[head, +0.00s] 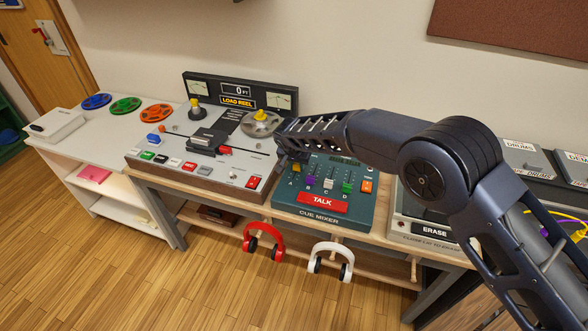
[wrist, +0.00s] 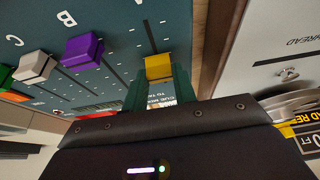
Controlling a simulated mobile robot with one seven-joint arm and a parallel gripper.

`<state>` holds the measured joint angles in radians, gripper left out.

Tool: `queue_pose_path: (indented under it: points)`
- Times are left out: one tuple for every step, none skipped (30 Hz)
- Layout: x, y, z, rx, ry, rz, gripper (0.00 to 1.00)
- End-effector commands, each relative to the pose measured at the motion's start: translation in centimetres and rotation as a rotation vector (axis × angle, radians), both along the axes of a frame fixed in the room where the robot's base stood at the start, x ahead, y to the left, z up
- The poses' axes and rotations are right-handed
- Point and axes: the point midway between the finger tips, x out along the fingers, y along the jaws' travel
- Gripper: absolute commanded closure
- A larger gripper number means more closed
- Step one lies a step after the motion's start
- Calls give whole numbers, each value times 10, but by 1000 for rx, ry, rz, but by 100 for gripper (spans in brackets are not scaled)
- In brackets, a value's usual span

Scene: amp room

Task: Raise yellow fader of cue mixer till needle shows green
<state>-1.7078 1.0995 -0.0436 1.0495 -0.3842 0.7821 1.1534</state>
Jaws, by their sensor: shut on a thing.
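The teal cue mixer (head: 330,219) stands on the bench in the head view, with a red TALK bar along its front. Its yellow fader (wrist: 158,67) shows in the wrist view between the two green fingers of my gripper (wrist: 158,88), which are shut on it. The purple fader (wrist: 82,50) and white fader (wrist: 35,67) stand beside it, and a green fader (head: 347,188) is farther right in the head view. My arm covers the upper part of the mixer in the head view. I cannot see its needle meter in either view.
The tape machine (head: 205,171) with its reel and twin meters stands close to the left. An ERASE unit (head: 432,229) is close on the right. Red headphones (head: 263,242) and white headphones (head: 331,262) hang below the bench front.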

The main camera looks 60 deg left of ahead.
Motion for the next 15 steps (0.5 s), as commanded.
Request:
queue_pose_path:
  points:
    - [0,2,0,1,1,2,100]
    - [0,2,0,1,1,2,100]
    - [0,2,0,1,1,2,100]
    - [0,2,0,1,1,3,100]
    - [0,2,0,1,1,3,100]
    - [0,2,0,1,1,2,100]
    - [0,2,0,1,1,2,100]
    - [0,2,0,1,1,2,100]
    - [0,2,0,0,0,1,71]
    - [0,2,0,0,0,1,65]
    - [0,2,0,0,0,1,59]
    - [1,2,0,0,0,1,51]
    - [1,1,0,0,0,1,51]
    - [1,1,0,0,0,1,51]
    - [1,1,0,0,0,1,51]
